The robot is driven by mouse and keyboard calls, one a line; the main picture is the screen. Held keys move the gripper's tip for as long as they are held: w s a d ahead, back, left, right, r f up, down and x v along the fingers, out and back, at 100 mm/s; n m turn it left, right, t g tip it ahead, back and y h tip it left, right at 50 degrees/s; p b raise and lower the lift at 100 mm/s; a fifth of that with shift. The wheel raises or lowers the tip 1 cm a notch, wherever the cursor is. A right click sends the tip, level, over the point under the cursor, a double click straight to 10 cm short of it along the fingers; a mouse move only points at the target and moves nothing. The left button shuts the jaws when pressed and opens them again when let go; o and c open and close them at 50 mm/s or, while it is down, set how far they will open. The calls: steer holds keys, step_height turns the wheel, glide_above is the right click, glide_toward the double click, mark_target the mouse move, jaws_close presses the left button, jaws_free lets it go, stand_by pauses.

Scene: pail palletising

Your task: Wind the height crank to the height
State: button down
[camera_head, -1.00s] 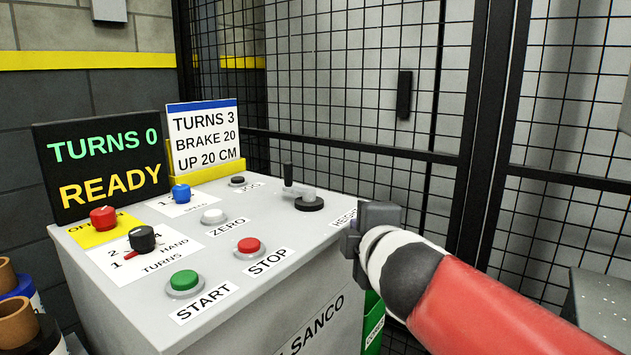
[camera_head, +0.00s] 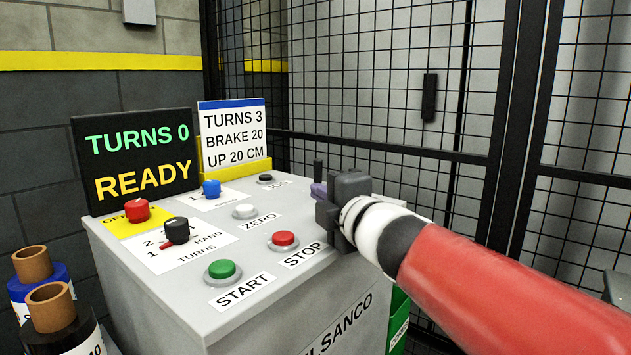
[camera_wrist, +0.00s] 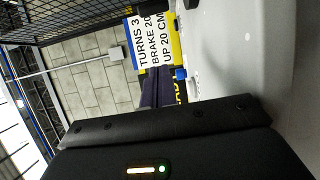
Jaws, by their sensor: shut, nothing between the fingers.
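The height crank stands at the panel's far right corner in the head view; only its upright dark handle (camera_head: 317,169) shows, and my gripper hides its base and arm. My gripper (camera_head: 319,190) is shut and empty, its fingertips just in front of the handle; I cannot tell whether they touch. In the wrist view its dark fingers (camera_wrist: 157,88) are together. The white card (camera_head: 233,134) reads TURNS 3, BRAKE 20, UP 20 CM. The black display (camera_head: 136,160) reads TURNS 0, READY.
The grey panel (camera_head: 205,312) carries a green START button (camera_head: 222,269), a red STOP button (camera_head: 283,239), a white ZERO button (camera_head: 245,210), and black, red and blue knobs. A mesh fence (camera_head: 370,100) stands behind. Pails with brown rolls stand at the lower left.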

mark_target(315, 176)
steer(key=x, duration=0.9)
steer(key=shift+w+f, duration=0.1)
steer(key=shift+w, duration=0.05)
steer(key=shift+w+d+r+p, duration=0.25)
steer(key=shift+w+d+p, duration=0.2)
steer(key=shift+w+d, duration=0.5)
steer(key=shift+w+d+f, duration=0.1)
steer(key=shift+w+d, duration=0.25)
steer(key=shift+d, duration=0.2)
steer(key=shift+f+h+b, duration=0.15)
steer(key=shift+h+b, duration=0.15)
steer(key=shift+b, duration=0.1)
steer(key=shift+w+m+t+h+b, duration=0.3)
steer(key=shift+m+h+b, duration=0.25)
steer(key=shift+b, duration=0.65)
steer(key=shift+w+m+t+h+b, duration=0.15)
steer(key=shift+m+t+h+b, duration=0.3)
steer(key=shift+b, duration=0.7)
steer(key=shift+f+h+b, duration=0.1)
steer(key=shift+h+b, duration=0.2)
steer(key=shift+b, duration=0.15)
